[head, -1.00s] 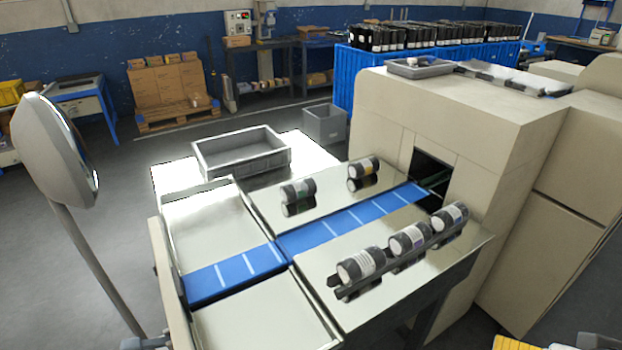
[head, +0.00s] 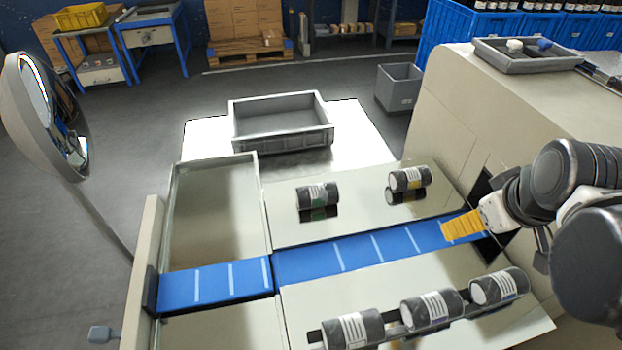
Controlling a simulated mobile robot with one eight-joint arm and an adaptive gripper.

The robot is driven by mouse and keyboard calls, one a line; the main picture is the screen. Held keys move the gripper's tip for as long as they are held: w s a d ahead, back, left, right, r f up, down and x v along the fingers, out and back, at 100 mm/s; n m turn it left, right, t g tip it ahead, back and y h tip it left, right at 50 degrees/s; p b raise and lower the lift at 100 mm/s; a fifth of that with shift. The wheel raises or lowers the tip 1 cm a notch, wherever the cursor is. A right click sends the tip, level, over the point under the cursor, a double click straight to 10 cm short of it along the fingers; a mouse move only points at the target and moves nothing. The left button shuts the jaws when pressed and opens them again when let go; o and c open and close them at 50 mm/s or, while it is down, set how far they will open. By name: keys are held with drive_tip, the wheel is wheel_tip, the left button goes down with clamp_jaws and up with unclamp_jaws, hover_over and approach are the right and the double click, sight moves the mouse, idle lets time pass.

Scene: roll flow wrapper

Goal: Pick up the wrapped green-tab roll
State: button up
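The wrapped green-tab roll (head: 317,195) lies on its side on the shiny plate behind the blue belt, left of centre. It is dark with a white striped label, and a green tab shows low on it. My gripper (head: 502,243) is at the right, over the belt near the machine opening. Its yellow ribbed finger pads appear spread apart with nothing between them. It is well to the right of the green-tab roll and does not touch it.
A yellow-tab roll (head: 409,179) lies right of the green-tab roll. Three more rolls (head: 431,309) lie on a dark rack in front of the blue belt (head: 352,252). A grey crate (head: 283,143) stands behind the plate. The machine housing (head: 530,110) rises at the right.

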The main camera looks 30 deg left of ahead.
drive_tip(key=w+a+n+g+p, duration=0.1)
drive_tip(key=w+a+n, duration=0.25)
drive_tip(key=a, duration=0.35)
drive_tip(key=w+a+n+p, duration=0.2)
drive_tip(key=w+a+n, duration=0.15)
drive_tip(key=a, duration=0.25)
drive_tip(key=n+g+p, duration=0.2)
drive_tip(key=n+p, duration=0.1)
drive_tip(key=n, duration=0.7)
hover_over(319, 190)
drive_tip(key=s+d, duration=0.1)
drive_tip(key=d, duration=0.1)
drive_tip(key=shift+y, duration=0.3)
drive_tip(key=f, duration=0.9)
drive_tip(key=shift+s+a+f, duration=0.15)
drive_tip(key=shift+a+f, duration=0.05)
drive_tip(key=shift+f, duration=0.05)
drive_tip(key=b+x, duration=0.2)
drive_tip(key=x, duration=0.3)
drive_tip(key=shift+s+a+f, duration=0.1)
drive_tip(key=shift+a+f, duration=0.1)
drive_tip(key=shift+f, duration=0.2)
drive_tip(key=b+x, duration=0.2)
drive_tip(key=x, duration=0.3)
drive_tip(key=shift+s+a+f+b, duration=0.2)
drive_tip(key=shift+f+b, duration=0.1)
drive_tip(key=shift+b, duration=0.1)
drive_tip(key=shift+r, duration=0.1)
drive_tip(key=c, duration=1.5)
